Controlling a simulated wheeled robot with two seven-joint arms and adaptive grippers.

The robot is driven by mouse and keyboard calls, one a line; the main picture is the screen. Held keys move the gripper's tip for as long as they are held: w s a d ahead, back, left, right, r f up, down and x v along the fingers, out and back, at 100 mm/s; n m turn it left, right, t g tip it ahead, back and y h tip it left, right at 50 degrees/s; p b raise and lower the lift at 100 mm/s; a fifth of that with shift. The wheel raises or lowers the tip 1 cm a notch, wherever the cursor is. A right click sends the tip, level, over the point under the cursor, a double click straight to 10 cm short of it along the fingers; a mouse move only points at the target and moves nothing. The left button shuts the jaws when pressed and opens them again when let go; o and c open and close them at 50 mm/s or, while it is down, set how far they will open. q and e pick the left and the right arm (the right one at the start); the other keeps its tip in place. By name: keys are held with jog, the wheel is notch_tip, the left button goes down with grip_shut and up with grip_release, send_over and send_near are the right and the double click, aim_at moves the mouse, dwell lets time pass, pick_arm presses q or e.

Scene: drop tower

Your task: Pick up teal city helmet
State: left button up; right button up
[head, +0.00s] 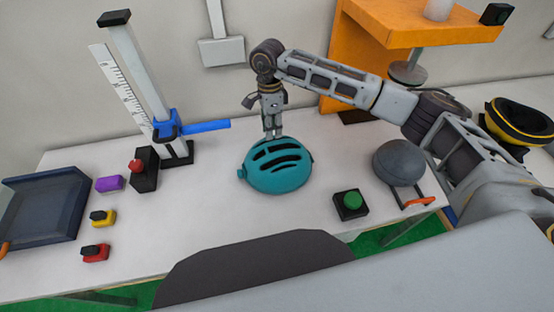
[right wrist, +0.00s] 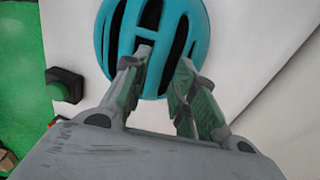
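The teal city helmet (head: 275,172) sits on the white table near the middle, dome up with dark vent slots. It also shows at the top of the right wrist view (right wrist: 118,40), partly cut off by the frame. My right gripper (head: 272,136) points down at the top of the helmet, its fingertips at or just above the vents. In the right wrist view its two fingers (right wrist: 166,58) stand apart over the slotted shell, with a gap between them. I cannot tell whether they touch the shell. My left gripper is not in view.
A green button on a black box (head: 352,202) and a grey dome-shaped object (head: 398,163) lie right of the helmet. A drop stand with a ruler and blue arm (head: 205,126) stands behind left. A dark tray (head: 45,207) is far left. Table front-left of the helmet is clear.

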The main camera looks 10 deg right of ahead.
aim_at(273, 142)
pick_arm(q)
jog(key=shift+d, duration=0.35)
pick_arm(e)
jog(key=shift+s+f, duration=0.1)
jog(key=shift+f, duration=0.6)
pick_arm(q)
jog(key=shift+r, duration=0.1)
pick_arm(e)
jog(key=shift+s+f+p, duration=0.15)
jog(key=shift+f+p, duration=0.2)
jog(key=shift+f, duration=0.6)
jog(key=shift+s+f+p, duration=0.15)
jog(key=shift+f+p, duration=0.2)
jog(key=shift+f, duration=1.3)
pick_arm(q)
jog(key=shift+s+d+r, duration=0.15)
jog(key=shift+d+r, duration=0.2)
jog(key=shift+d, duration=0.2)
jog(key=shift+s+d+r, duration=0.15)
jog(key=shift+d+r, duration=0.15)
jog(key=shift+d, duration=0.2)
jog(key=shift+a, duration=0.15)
